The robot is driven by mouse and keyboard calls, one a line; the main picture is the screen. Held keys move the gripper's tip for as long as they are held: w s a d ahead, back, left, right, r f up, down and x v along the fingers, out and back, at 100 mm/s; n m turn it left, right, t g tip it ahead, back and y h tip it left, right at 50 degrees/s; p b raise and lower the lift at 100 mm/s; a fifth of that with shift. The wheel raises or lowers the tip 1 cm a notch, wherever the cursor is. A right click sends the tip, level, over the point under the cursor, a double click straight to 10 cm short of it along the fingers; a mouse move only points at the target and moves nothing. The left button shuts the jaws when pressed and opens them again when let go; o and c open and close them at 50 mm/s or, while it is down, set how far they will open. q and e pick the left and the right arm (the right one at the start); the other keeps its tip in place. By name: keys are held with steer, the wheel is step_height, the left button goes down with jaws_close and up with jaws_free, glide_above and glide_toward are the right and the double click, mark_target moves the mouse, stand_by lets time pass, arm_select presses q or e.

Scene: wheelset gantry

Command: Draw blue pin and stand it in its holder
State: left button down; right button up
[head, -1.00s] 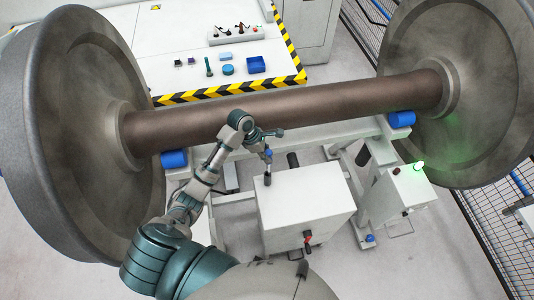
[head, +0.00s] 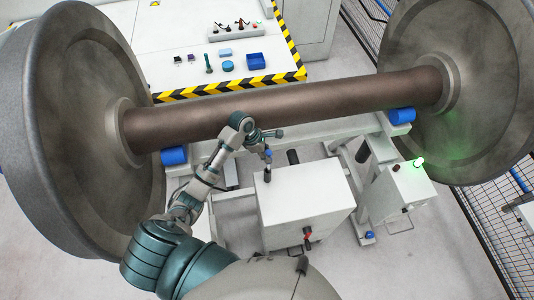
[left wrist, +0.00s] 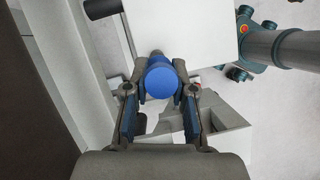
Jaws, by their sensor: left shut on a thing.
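The blue pin's round blue head (left wrist: 160,82) sits between the fingers of my left gripper (head: 268,143), which is shut on it. In the left wrist view the gripper (left wrist: 160,100) has one finger on each side of the head. My right gripper is not in view. No holder is clearly identifiable.
The wheelset axle (head: 280,108) spans behind my left gripper, with big wheels at both ends. Blue blocks (head: 174,156) sit under it. A white pedestal with a green lamp (head: 418,162) stands at right. The back table carries a blue tray (head: 256,62) and small parts.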

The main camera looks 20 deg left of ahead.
arm_select(q)
steer(key=shift+f, duration=1.35)
steer(key=c, duration=0.9)
jaws_free()
steer(key=v, duration=1.1)
steer(key=shift+a+r, duration=0.25)
steer(key=shift+r, duration=0.1)
steer(key=shift+f, duration=0.1)
